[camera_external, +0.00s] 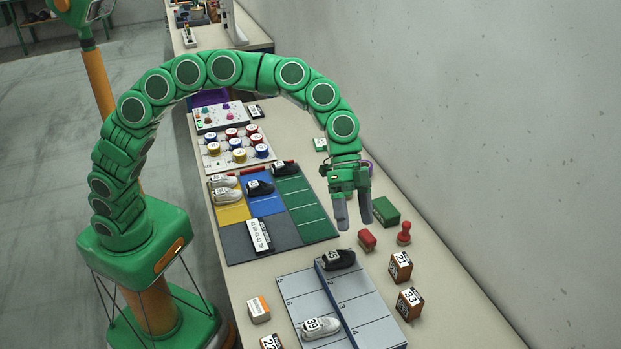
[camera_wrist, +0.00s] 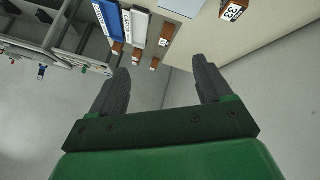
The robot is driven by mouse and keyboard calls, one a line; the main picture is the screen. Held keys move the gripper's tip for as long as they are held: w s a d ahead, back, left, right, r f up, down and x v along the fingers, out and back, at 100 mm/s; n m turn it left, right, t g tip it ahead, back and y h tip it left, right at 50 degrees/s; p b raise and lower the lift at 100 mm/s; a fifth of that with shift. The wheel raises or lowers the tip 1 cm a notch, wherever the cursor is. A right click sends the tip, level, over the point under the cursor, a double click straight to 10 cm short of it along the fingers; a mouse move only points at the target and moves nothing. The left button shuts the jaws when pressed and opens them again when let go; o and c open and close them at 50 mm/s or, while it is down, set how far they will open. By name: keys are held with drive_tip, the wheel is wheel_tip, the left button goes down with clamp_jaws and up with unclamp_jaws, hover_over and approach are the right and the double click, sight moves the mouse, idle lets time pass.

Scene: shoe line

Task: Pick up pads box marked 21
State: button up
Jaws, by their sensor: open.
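The pads box marked 21 (camera_external: 400,267) is a small brown box with a white label. It stands on the bench to the right of the grey numbered tray in the external view. My gripper (camera_external: 354,222) is open and empty. It hangs above the bench, up and to the left of the box. In the wrist view the open fingers (camera_wrist: 160,88) show with nothing between them. I cannot make out the box marked 21 in the wrist view.
A similar box marked 33 (camera_external: 409,303) stands just in front of it; it also shows in the wrist view (camera_wrist: 232,11). A red stamp (camera_external: 404,234), a red block (camera_external: 367,239) and a green box (camera_external: 386,211) are near my gripper. The grey tray (camera_external: 352,304) holds shoes.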

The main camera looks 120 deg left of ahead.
drive_tip(key=w+a+f+m+t+h, duration=0.1)
drive_tip(key=w+a+f+m+h, duration=0.3)
drive_tip(key=a+f, duration=0.6)
drive_tip(key=m+t, duration=0.2)
drive_tip(key=t, duration=0.1)
approach(399, 253)
drive_tip(key=x, duration=0.7)
drive_tip(key=shift+w+f, duration=0.2)
drive_tip(key=shift+f, duration=0.15)
drive_tip(key=shift+x, duration=2.8)
drive_tip(key=shift+s+f, duration=0.15)
drive_tip(key=shift+f, duration=0.05)
drive_tip(key=c, duration=1.1)
drive_tip(key=shift+r, duration=0.15)
